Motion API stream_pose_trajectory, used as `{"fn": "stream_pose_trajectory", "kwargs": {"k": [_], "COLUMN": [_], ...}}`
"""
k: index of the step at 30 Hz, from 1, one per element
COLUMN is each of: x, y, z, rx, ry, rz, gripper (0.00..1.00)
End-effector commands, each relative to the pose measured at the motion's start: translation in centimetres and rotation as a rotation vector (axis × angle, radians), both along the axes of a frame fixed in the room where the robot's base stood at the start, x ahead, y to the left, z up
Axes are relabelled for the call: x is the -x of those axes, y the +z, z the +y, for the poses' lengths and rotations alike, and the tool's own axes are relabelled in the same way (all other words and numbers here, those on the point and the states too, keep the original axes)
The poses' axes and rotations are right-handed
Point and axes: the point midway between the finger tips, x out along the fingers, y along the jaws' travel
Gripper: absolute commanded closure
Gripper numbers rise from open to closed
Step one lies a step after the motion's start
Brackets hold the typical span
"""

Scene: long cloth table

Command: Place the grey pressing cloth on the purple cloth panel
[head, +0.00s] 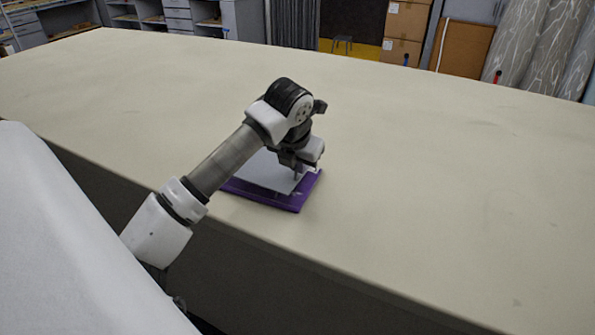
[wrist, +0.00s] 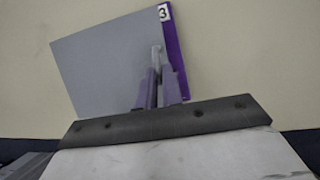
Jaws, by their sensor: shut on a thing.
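The grey pressing cloth (head: 262,172) is a flat, thin grey sheet over the purple cloth panel (head: 285,199) near the table's front edge. In the wrist view the grey cloth (wrist: 105,65) hides most of the panel. A purple strip (wrist: 178,60) with a white label reading 3 shows along its right side. My gripper (head: 299,174) is above the panel's right part, pointing down, shut on the grey cloth near its right edge. In the wrist view its fingertips (wrist: 157,52) meet at the cloth. I cannot tell whether the cloth touches the panel all over.
The long beige table (head: 420,190) is bare around the panel, with wide free room behind and to the right. Its front edge runs close below the panel. Shelves, cardboard boxes (head: 403,25) and fabric rolls (head: 540,40) stand beyond the table's far edge.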

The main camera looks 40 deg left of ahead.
Motion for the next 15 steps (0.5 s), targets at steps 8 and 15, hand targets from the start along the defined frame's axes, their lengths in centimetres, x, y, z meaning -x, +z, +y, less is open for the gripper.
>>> {"fn": "stream_pose_trajectory", "kwargs": {"k": [8,15], "x": [0.0,0.0], "y": [-3.0,-3.2], "z": [0.0,0.0], "rx": [0.000,0.000], "ry": [0.000,0.000], "rz": [-0.001,0.000], "gripper": [1.00,1.00]}}
